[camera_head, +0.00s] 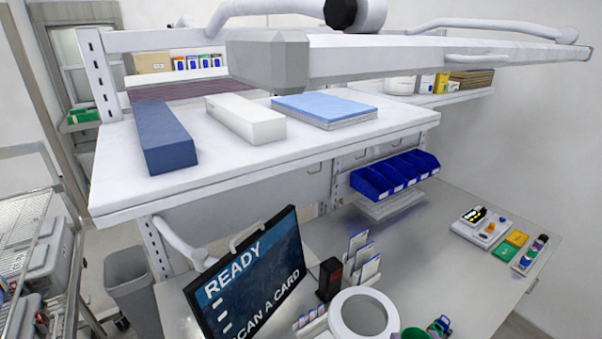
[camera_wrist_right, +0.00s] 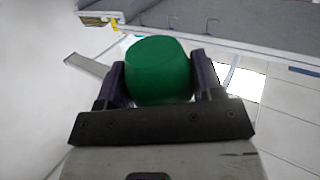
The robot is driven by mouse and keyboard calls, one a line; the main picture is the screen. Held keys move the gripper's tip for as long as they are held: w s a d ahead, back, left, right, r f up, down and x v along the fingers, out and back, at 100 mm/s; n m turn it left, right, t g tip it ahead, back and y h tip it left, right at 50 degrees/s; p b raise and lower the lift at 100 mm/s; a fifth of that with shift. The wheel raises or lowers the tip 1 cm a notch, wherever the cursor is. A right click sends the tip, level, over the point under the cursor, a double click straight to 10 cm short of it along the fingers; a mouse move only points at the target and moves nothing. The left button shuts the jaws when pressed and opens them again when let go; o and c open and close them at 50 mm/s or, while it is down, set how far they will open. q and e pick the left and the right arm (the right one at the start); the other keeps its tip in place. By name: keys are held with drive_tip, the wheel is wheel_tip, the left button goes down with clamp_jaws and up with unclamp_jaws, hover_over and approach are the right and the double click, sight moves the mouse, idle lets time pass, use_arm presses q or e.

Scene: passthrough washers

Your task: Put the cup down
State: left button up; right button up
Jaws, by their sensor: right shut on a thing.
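The green cup (camera_wrist_right: 158,72) is held between the two dark fingers of my right gripper (camera_wrist_right: 159,78) in the right wrist view. The fingers press on its left and right sides. Its far side is hidden. In the head view a green rounded thing, which looks like the cup (camera_head: 413,333), shows at the bottom edge, cut off by the frame. I cannot tell how high it is above the worktop. My left gripper is not in view.
The grey worktop (camera_head: 455,275) has clear room at right. A screen (camera_head: 250,275) reading READY, SCAN A CARD stands at left, beside card holders (camera_head: 358,250) and a white ring (camera_head: 363,314). Blue bins (camera_head: 395,175) hang under the white shelf (camera_head: 250,165). Small colored items lie at far right.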

wheel_tip(320, 180, up, 5)
drive_tip(key=p, duration=0.3)
drive_tip(key=shift+p, duration=0.3)
drive_tip(key=s+d+f+m+h+b, duration=0.1)
drive_tip(key=d+f+b, duration=0.3)
drive_tip(key=f+b, duration=0.7)
drive_tip(key=s+d+f+m+h+b, duration=0.15)
drive_tip(key=d+f+b, duration=0.3)
drive_tip(key=f, duration=1.25)
drive_tip(key=w+d+f+n+y+b, duration=0.15)
drive_tip(key=d+f+b, duration=0.85)
drive_tip(key=d+f, duration=1.25)
drive_tip(key=s+a+n+g+y, duration=0.1)
drive_tip(key=s+a+n+y, duration=0.1)
drive_tip(key=a+n+y, duration=0.3)
drive_tip(key=a+r+y, duration=0.1)
drive_tip(key=y, duration=0.1)
drive_tip(key=shift+y, duration=0.3)
drive_tip(key=shift+w, duration=0.1)
